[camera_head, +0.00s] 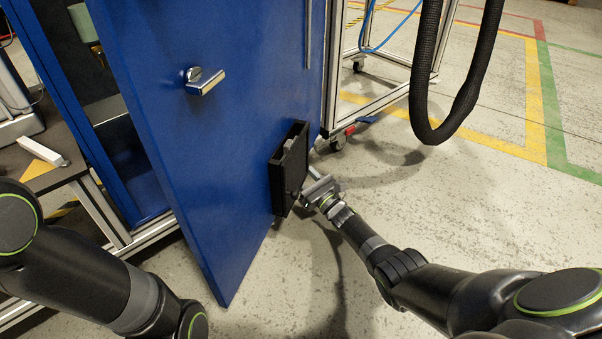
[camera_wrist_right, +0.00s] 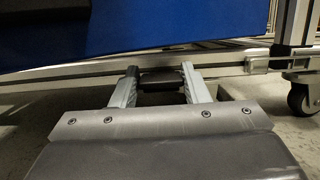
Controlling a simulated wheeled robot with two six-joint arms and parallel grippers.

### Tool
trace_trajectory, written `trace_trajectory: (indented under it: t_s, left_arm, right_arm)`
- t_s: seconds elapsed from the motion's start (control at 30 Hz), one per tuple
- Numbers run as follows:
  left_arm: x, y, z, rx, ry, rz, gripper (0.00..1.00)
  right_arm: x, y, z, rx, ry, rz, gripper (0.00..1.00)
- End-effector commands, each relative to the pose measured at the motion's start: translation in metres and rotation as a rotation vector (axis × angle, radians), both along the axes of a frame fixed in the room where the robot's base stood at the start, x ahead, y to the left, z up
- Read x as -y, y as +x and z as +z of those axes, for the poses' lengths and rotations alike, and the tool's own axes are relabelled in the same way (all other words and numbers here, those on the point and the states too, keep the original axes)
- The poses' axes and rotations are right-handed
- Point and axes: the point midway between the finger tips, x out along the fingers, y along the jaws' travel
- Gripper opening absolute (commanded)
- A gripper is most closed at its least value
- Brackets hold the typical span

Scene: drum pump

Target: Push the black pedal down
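My right gripper (camera_head: 318,190) is low beside the blue door, just right of the black box on its face. In the right wrist view its two grey fingers (camera_wrist_right: 160,88) stand apart. A dark, short bar (camera_wrist_right: 160,78) shows between the fingertips; it may be the black pedal, but I cannot tell for certain. I also cannot tell whether the fingers touch it. No pedal can be made out clearly in the head view. My left gripper is out of view; only part of the left arm shows.
The blue door (camera_head: 240,130) has a metal handle (camera_head: 205,82) and a black open-topped box (camera_head: 289,168). A metal frame on casters (camera_head: 338,142) stands behind it; a caster also shows in the right wrist view (camera_wrist_right: 302,98). A black hose (camera_head: 424,80) hangs at the right. Floor is clear at right.

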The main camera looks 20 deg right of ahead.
Motion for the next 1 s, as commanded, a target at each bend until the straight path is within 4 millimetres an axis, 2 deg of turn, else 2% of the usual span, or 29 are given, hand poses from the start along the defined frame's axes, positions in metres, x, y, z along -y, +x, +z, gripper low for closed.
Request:
trace_trajectory:
  t_s: [0.03, 0.13, 0.17, 0.43, 0.53, 0.67, 0.8, 1.0]
  left_arm:
    - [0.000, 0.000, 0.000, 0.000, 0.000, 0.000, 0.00]
    - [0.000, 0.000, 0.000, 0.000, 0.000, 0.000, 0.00]
    - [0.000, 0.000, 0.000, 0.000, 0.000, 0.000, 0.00]
    - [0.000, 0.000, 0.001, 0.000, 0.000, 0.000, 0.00]
    - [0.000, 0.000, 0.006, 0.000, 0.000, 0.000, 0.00]
    - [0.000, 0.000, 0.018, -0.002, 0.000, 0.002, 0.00]
    - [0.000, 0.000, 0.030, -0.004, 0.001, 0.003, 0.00]
    - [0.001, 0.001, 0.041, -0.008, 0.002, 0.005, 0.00]
  right_arm:
    - [-0.002, -0.001, -0.001, -0.002, 0.001, 0.001, 0.48]
    - [-0.001, 0.000, -0.001, -0.002, 0.001, 0.000, 0.61]
    - [-0.001, 0.000, -0.001, -0.001, 0.001, 0.000, 0.62]
    - [0.001, -0.001, 0.000, -0.001, 0.001, -0.001, 0.62]
    - [0.003, -0.008, -0.001, -0.003, 0.000, -0.002, 0.62]
    - [0.010, -0.027, -0.004, -0.004, 0.000, -0.002, 0.62]
    - [0.020, -0.056, -0.012, -0.005, 0.001, -0.001, 0.62]
    - [0.033, -0.091, -0.023, -0.003, 0.000, -0.001, 0.62]
